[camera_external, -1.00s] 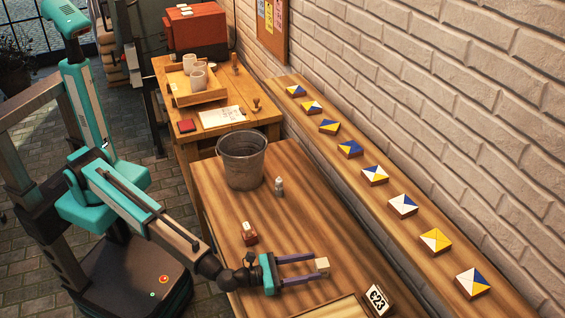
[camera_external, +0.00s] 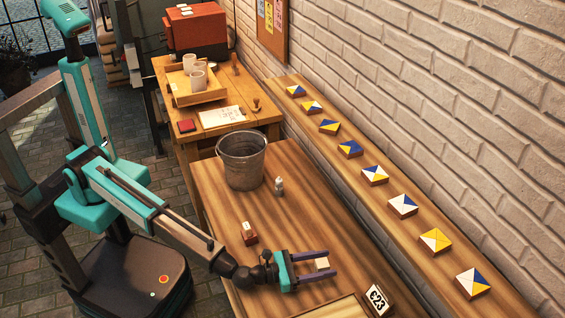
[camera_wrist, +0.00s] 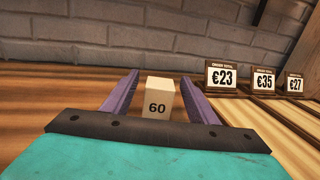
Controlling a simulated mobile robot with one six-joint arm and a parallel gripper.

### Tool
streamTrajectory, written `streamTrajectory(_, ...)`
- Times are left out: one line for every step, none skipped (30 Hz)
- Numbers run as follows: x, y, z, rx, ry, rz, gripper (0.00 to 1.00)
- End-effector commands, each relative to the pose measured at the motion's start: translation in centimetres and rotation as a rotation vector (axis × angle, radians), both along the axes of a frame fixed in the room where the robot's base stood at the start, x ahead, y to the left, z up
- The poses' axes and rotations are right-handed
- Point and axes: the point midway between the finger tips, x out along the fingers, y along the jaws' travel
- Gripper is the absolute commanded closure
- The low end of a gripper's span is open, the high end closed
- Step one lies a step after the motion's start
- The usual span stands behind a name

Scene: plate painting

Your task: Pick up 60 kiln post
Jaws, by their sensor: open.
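The 60 kiln post (camera_wrist: 158,97) is a small pale block with "60" on its near face. In the wrist view it stands upright between the two purple fingers of my gripper (camera_wrist: 160,100), with a gap on each side. In the external view the post (camera_external: 321,264) stands on the wooden table (camera_external: 290,215), between the outer parts of the fingers. My gripper (camera_external: 318,264) is open and low over the table. The lower part of the post is partly hidden by my gripper in the wrist view.
A metal bucket (camera_external: 241,165) and a small bottle (camera_external: 279,187) stand farther back. Price signs (camera_wrist: 223,76) stand to the right. A tray edge (camera_external: 335,306) lies in front.

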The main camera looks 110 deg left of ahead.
Motion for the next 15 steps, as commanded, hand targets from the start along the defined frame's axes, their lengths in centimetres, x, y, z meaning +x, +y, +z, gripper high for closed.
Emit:
streamTrajectory(0.7,0.3,0.1,0.000,0.000,0.000,0.47)
streamTrajectory(0.9,0.5,0.1,0.000,0.000,0.000,0.47)
streamTrajectory(1.3,0.7,0.1,0.000,0.000,0.000,0.47)
streamTrajectory(1.6,0.9,0.1,0.000,0.000,0.000,0.47)
streamTrajectory(1.8,1.1,0.0,0.000,0.000,0.000,0.47)
streamTrajectory(2.2,1.4,0.0,0.000,0.000,0.001,0.47)
streamTrajectory(2.4,1.5,0.0,0.001,-0.001,0.001,0.47)
streamTrajectory(2.6,1.7,0.0,0.001,-0.001,0.001,0.47)
streamTrajectory(2.8,1.9,0.0,0.001,0.000,0.001,0.47)
streamTrajectory(2.9,2.0,0.0,0.001,0.000,0.001,0.47)
streamTrajectory(3.0,2.0,0.0,0.001,0.000,0.000,0.47)
streamTrajectory(3.1,2.1,0.0,0.001,0.001,0.000,0.47)
streamTrajectory(3.2,2.1,0.0,0.001,0.001,-0.001,0.47)
streamTrajectory(3.2,2.2,0.0,0.001,0.001,-0.001,0.47)
streamTrajectory(3.2,2.2,0.0,0.001,0.001,-0.001,0.47)
